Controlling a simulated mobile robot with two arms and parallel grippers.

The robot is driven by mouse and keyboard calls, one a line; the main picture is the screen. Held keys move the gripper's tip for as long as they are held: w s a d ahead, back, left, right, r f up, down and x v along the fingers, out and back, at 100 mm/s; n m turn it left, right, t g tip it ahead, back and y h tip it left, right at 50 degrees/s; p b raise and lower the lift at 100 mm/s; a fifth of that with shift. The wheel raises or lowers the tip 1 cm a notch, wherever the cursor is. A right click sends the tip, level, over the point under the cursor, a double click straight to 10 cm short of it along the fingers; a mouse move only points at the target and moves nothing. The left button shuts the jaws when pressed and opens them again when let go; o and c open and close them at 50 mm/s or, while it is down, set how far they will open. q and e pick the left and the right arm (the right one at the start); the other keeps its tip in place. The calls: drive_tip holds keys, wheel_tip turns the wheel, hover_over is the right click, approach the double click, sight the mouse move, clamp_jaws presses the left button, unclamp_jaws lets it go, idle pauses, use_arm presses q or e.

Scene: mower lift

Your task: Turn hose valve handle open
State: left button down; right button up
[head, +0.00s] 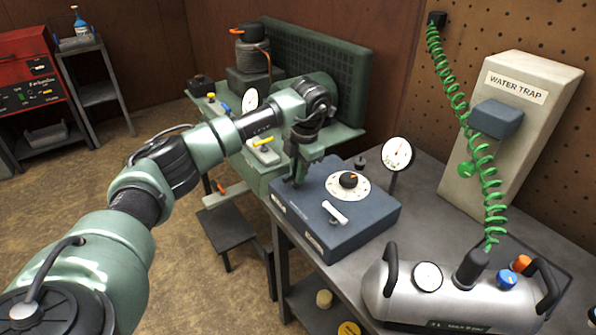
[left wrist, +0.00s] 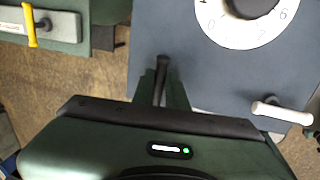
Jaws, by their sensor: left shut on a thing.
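The lever's lower part is hidden by the fingers. The box top carries a white dial with a black knob (head: 348,180) and a white lever (head: 334,213), also visible in the left wrist view (left wrist: 282,112). No label tells which one is the hose valve handle. My right gripper is not in view.
A green coiled hose (head: 459,98) hangs beside the WATER TRAP panel (head: 495,130). A silver tank (head: 455,295) with knobs stands at the front right. A gauge (head: 397,154) stands behind the box. A green bench with a yellow handle (head: 265,142) is at the left.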

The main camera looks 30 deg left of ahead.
use_arm(q)
drive_tip(key=shift+w+a+r, duration=0.1)
drive_tip(key=shift+a+r, duration=0.05)
drive_tip(key=shift+r, duration=0.05)
idle(0.3)
drive_tip(key=c, duration=1.5)
unclamp_jaws()
drive_tip(key=shift+f, duration=0.1)
drive_tip(key=r, duration=0.2)
drive_tip(key=d+r, duration=0.1)
drive_tip(key=r, duration=0.2)
drive_tip(key=r+b, duration=0.1)
drive_tip(key=r, duration=0.1)
drive_tip(key=shift+s+d+r, duration=0.25)
drive_tip(key=shift+s+r, duration=0.05)
